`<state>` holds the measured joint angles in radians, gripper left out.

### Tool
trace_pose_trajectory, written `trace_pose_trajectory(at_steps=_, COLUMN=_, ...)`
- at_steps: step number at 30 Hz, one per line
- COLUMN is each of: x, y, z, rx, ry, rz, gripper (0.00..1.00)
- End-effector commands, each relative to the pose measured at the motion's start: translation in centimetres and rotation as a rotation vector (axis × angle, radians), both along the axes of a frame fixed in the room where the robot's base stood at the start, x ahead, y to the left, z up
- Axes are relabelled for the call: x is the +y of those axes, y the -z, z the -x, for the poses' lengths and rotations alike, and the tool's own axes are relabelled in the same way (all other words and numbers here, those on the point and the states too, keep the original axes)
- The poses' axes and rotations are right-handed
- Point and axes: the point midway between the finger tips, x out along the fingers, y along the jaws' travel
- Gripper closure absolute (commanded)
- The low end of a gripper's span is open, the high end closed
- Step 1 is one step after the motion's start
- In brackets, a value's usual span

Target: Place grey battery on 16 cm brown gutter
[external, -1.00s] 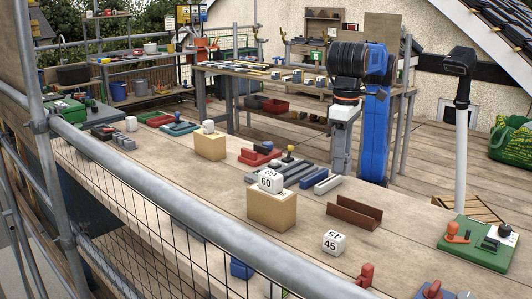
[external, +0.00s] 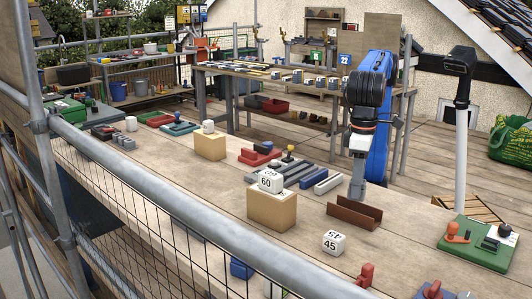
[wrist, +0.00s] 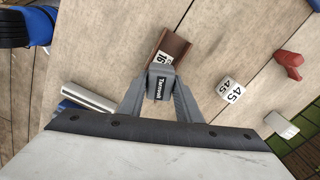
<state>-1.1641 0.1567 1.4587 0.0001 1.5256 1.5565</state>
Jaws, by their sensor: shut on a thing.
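My gripper (external: 357,192) is shut on the grey battery (wrist: 160,74), a dark grey block with a black label, seen between the fingers in the wrist view. In the external view my gripper points down at the back side of the brown gutter, and I cannot make out the battery clearly there. The brown gutter (external: 350,217) is an open U-shaped channel on the wooden bench. In the wrist view the gutter (wrist: 179,47) lies just beyond the battery, with a white "16" label. The battery overlaps its near end in that view; I cannot tell if they touch.
A wooden block (external: 272,210) with a cube marked 60 (external: 270,181) stands to the left. Grey and blue gutter pieces (external: 327,182) lie behind left. A green board (external: 478,243) is at the right.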

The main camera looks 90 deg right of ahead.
Motion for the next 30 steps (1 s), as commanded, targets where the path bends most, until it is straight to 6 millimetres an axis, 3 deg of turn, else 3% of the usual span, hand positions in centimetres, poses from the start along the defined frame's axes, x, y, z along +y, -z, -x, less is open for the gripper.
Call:
trace_pose_trajectory(at_steps=5, x=-0.1, y=2.0, z=0.0, rx=0.001, ry=0.000, rz=0.002, gripper=0.97)
trace_pose_trajectory(at_steps=18, x=0.0, y=2.5, z=0.0, rx=0.000, ry=0.000, rz=0.000, gripper=0.97)
trace_pose_trajectory(at_steps=19, x=0.0, y=2.5, z=0.0, rx=0.000, ry=0.000, rz=0.000, gripper=0.67)
trace_pose_trajectory(at_steps=21, x=0.0, y=2.5, z=0.0, rx=0.000, ry=0.000, rz=0.000, gripper=0.50)
trace_pose_trajectory(at_steps=30, x=0.0, y=2.4, z=0.0, rx=0.000, ry=0.000, rz=0.000, gripper=0.50)
